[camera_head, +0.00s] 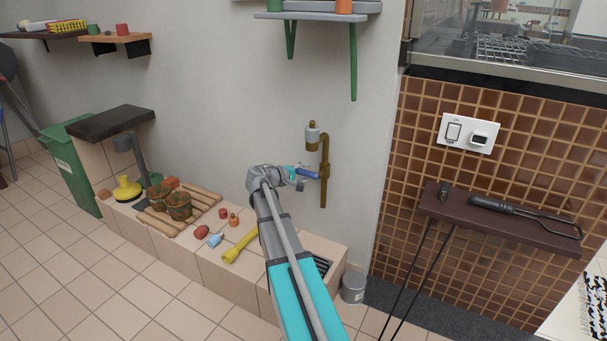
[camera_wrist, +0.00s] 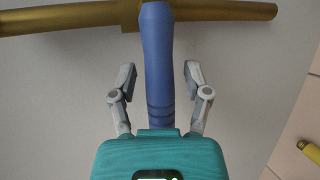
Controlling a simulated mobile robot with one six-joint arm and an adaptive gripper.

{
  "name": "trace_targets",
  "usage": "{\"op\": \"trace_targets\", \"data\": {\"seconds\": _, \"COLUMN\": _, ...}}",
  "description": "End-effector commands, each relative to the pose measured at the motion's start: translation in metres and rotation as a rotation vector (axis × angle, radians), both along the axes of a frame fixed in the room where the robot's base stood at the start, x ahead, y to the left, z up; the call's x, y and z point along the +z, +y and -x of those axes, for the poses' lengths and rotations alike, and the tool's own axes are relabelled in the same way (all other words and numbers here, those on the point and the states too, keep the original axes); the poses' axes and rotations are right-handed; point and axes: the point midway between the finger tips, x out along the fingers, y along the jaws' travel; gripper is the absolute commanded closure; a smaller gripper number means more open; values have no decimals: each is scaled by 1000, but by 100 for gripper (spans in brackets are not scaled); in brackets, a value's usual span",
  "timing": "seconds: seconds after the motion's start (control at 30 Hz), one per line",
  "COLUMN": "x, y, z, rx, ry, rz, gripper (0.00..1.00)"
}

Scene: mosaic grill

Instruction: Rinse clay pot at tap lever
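The tap is a brass pipe (camera_head: 324,165) on the wall, with a blue lever (camera_head: 308,174) pointing left. In the wrist view the blue lever (camera_wrist: 157,75) runs up between my fingers to the brass pipe (camera_wrist: 220,17). My gripper (camera_head: 299,178) is at the lever; in the wrist view my gripper (camera_wrist: 159,72) is open, one finger on each side with gaps to the lever. Two brown clay pots (camera_head: 178,206) stand on a slatted wooden rack (camera_head: 205,196) on the tiled ledge, left of my arm. Which pot is meant, I cannot tell. The tap's outlet is not clear.
A red item (camera_head: 201,232), a blue bottle (camera_head: 215,240) and a yellow cylinder (camera_head: 240,246) lie on the ledge beside my arm. A grey bucket (camera_head: 353,287) stands right of the ledge. A shelf (camera_head: 318,16) hangs above.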

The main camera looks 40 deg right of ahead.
Motion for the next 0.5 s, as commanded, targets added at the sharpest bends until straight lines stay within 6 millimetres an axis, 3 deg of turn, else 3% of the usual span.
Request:
{"op": "trace_targets", "data": {"seconds": 0.03, "x": 0, "y": 0, "z": 0, "rx": 0, "ry": 0, "rz": 0, "gripper": 55}}
{"op": "trace_targets", "data": {"seconds": 0.27, "x": 0, "y": 0, "z": 0, "rx": 0, "ry": 0, "rz": 0, "gripper": 98}}
{"op": "trace_targets", "data": {"seconds": 0.5, "x": 0, "y": 0, "z": 0, "rx": 0, "ry": -1, "rz": -1, "gripper": 100}}
